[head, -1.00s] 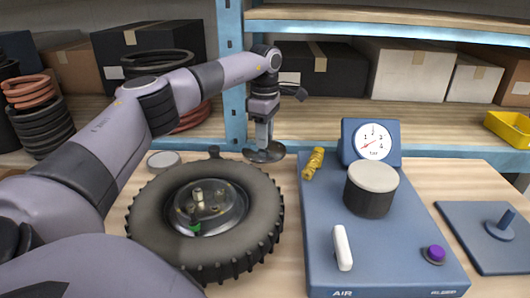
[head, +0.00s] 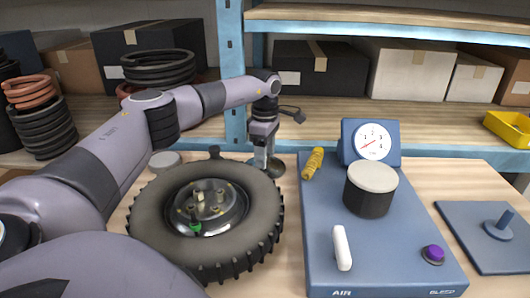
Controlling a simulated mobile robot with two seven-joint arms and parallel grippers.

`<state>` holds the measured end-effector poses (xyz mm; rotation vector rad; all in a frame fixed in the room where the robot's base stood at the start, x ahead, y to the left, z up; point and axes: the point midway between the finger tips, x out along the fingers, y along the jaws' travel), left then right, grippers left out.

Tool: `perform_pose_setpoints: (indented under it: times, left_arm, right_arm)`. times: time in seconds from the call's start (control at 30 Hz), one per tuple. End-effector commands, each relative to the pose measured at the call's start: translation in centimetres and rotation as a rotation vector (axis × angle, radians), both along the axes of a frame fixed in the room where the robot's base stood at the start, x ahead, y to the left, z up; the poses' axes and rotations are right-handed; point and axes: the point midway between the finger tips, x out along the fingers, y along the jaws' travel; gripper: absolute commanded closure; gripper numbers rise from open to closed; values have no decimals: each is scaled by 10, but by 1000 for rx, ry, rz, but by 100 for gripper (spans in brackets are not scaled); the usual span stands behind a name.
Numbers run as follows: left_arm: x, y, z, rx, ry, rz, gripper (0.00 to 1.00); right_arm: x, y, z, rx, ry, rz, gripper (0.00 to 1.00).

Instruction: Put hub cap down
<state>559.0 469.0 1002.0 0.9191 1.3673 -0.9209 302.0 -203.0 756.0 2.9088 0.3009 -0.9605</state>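My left gripper (head: 264,158) points down at the hub cap from above. Its fingers look closed on the middle of the hub cap, though they are small and partly merge with it. The wheel lies flat with its hub, studs and a green-tipped part (head: 196,229) showing. My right gripper is not in view.
A blue air unit (head: 318,225) with a gauge (head: 373,142), a black cylinder (head: 369,196) and a yellow coil (head: 313,162) stands right of the wheel. A blue plate with a peg (head: 503,226) is farther right. Shelves with boxes stand behind.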

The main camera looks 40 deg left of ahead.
Motion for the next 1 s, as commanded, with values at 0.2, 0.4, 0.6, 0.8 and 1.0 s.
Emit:
perform_pose_setpoints:
  times: [0.2,0.4,0.6,0.8,1.0]
  left_arm:
    - [0,0,0,0,0,0,43]
    - [1,0,15,-1,-4,0,43]
    - [1,0,56,0,-5,0,43]
    - [1,-1,97,0,-4,-1,43]
    - [1,0,120,1,-2,-1,43]
  right_arm:
    - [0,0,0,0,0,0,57]
    - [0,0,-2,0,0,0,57]
    - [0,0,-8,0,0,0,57]
    - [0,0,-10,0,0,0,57]
    - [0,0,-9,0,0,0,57]
